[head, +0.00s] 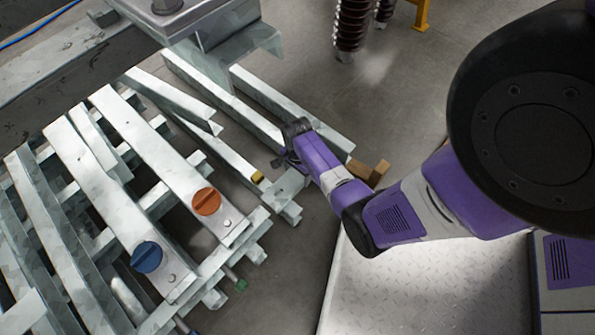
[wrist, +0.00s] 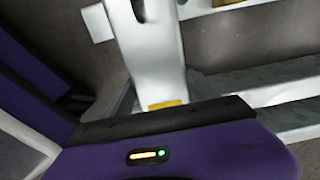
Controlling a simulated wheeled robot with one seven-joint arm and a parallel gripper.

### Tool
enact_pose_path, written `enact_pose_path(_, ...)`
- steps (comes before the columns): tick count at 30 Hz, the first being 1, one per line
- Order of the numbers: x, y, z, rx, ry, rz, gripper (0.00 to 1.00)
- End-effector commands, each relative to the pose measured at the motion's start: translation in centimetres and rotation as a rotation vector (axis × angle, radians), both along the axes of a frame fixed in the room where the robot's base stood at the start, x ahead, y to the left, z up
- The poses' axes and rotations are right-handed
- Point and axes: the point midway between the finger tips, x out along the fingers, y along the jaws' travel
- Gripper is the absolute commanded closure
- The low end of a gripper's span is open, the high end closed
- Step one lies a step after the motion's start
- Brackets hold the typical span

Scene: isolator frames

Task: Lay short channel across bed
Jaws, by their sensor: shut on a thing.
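My gripper (head: 291,150) is at the end of my purple arm, right of the bed, with its dark fingers partly hidden. It is shut on a short grey metal channel (head: 287,187), which shows just below the fingers. In the wrist view a pale channel (wrist: 150,60) runs up from the dark edge of my gripper, with a yellow mark at its near end. The bed (head: 95,170) is a layer of grey channels at the left, lying over crosswise ones. Whether the held channel touches the bed I cannot tell.
An orange knob (head: 206,201) and a blue knob (head: 147,257) stand on bed channels. Long loose channels (head: 225,100) lie behind my gripper. A wooden block (head: 378,172) is at its right. A heavy steel beam (head: 70,75) crosses the upper left. Bare floor (head: 400,100) lies behind.

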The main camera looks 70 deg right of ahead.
Motion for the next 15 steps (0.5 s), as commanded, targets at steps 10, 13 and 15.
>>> enact_pose_path(10,0.21,-0.2,0.03,-0.004,-0.005,0.0,1.0)
enact_pose_path(13,0.22,-0.21,-0.19,-0.004,-0.005,0.0,1.0)
enact_pose_path(15,0.22,-0.21,-0.34,-0.004,-0.005,0.0,1.0)
